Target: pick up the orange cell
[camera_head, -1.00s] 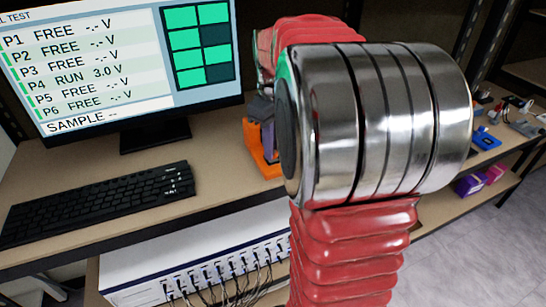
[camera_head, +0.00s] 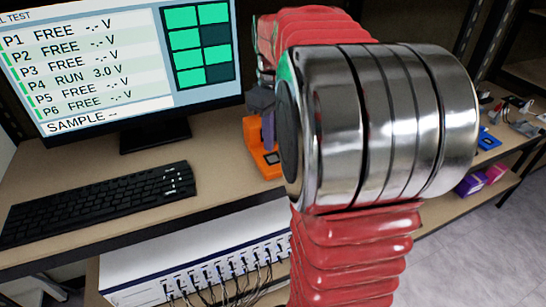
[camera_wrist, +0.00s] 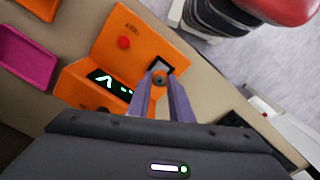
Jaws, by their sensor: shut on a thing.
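My gripper (camera_wrist: 160,82) points down at an orange device (camera_wrist: 110,45) in the wrist view. Its two purple fingers are closed around a small, dark, round piece (camera_wrist: 160,80), which I take for the orange cell; its colour is hard to tell. The piece is at a pale square spot at the device's right edge; I cannot tell whether it still touches it. The device has a red button and a black lit display. In the head view the orange device (camera_head: 257,150) is partly hidden behind my arm, and the cell cannot be seen.
A monitor (camera_head: 120,60) and a black keyboard (camera_head: 95,203) are on the left of the bench. A white cabled instrument (camera_head: 200,262) is on the shelf below. In the wrist view a magenta tray (camera_wrist: 28,55) lies left of the orange device.

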